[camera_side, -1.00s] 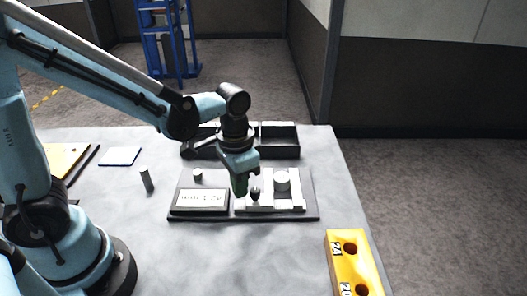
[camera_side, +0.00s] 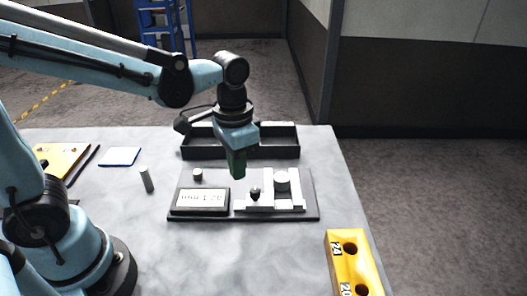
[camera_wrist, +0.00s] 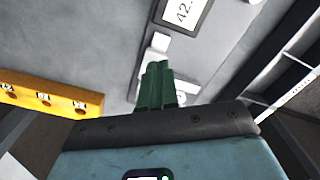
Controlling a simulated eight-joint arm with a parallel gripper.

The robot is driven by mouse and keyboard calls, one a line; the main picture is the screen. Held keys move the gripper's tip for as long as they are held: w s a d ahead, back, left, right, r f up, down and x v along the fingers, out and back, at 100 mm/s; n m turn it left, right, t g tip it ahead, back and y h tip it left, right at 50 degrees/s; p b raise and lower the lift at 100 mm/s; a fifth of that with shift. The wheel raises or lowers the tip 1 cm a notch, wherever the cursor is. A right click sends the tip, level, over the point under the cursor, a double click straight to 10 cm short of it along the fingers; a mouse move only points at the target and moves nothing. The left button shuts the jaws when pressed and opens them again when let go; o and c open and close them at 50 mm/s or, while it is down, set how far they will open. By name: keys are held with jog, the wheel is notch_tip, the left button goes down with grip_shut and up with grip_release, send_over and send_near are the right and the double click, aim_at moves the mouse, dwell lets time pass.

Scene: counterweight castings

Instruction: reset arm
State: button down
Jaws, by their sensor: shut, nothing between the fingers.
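My gripper (camera_side: 237,176) hangs fingers down above the dark base plate of a weighing device (camera_side: 222,178). Its green fingers are together with nothing between them, and they appear clear of the device in the side view. In the wrist view the shut green fingers (camera_wrist: 158,66) point toward the device's white fixture. The device has a display (camera_side: 202,199) at its left and a white fixture (camera_side: 268,203) with a dark knob and a round pale piece (camera_side: 282,181) at its right. The display also shows in the wrist view (camera_wrist: 182,14).
A black divided tray (camera_side: 290,152) stands behind the device. A yellow block with numbered holes (camera_side: 349,270) is at the front right. A grey cylinder (camera_side: 147,180), a blue-edged card (camera_side: 120,156) and a yellow board (camera_side: 58,158) lie left. Bare table lies in front.

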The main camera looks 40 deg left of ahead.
jog(key=s+a+r+n+t, duration=0.2)
jog(key=a+r+n+t, duration=0.1)
jog(key=a+t, duration=0.3)
jog(key=shift+s+t, duration=0.15)
jog(key=shift+t, duration=0.45)
